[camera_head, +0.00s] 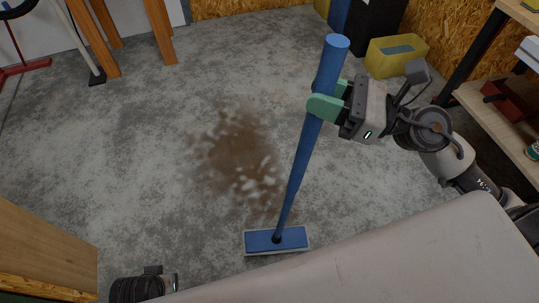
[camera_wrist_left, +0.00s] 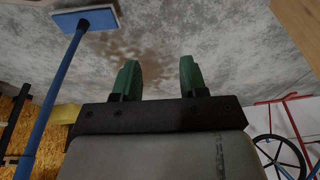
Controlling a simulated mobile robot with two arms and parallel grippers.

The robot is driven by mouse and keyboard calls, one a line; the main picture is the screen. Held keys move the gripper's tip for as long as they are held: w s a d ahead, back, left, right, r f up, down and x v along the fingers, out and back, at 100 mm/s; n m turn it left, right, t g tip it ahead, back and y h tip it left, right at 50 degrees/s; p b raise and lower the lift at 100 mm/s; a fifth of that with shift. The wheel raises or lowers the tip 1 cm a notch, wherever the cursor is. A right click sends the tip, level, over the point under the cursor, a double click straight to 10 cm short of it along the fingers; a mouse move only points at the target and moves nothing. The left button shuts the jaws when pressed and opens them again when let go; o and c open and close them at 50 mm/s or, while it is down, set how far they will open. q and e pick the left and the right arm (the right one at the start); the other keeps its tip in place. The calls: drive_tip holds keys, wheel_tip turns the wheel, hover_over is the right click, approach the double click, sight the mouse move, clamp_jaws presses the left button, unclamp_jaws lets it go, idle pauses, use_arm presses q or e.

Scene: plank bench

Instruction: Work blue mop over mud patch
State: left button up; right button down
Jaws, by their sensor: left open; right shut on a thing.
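The blue mop (camera_head: 304,150) stands slightly tilted on the floor, its flat blue head (camera_head: 276,240) at the near edge of the mud patch. My right gripper (camera_head: 325,100) is shut on the upper part of its handle. The brown mud patch (camera_head: 238,152) lies on the grey floor, with pale bare spots in it. In the left wrist view, the mop handle (camera_wrist_left: 52,98) and the mud patch (camera_wrist_left: 155,60) also show. My left gripper (camera_wrist_left: 159,78) is open there with nothing between its fingers; in the head view only part of my left arm shows at the bottom.
A yellow bin (camera_head: 395,58) and a wooden shelf (camera_head: 500,120) stand at the right. Wooden legs (camera_head: 95,40) stand at the back left, and a wooden cabinet (camera_head: 45,250) is at the near left. The floor around the mud is clear.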

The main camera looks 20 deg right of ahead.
use_arm(q)
drive_tip(key=shift+a, duration=0.2)
idle(0.3)
drive_tip(key=b+v, duration=0.5)
drive_tip(key=v, duration=0.3)
drive_tip(key=shift+t, duration=0.4)
idle(1.2)
drive_tip(key=shift+w+a+f, duration=0.1)
drive_tip(key=shift+w, duration=0.1)
idle(0.3)
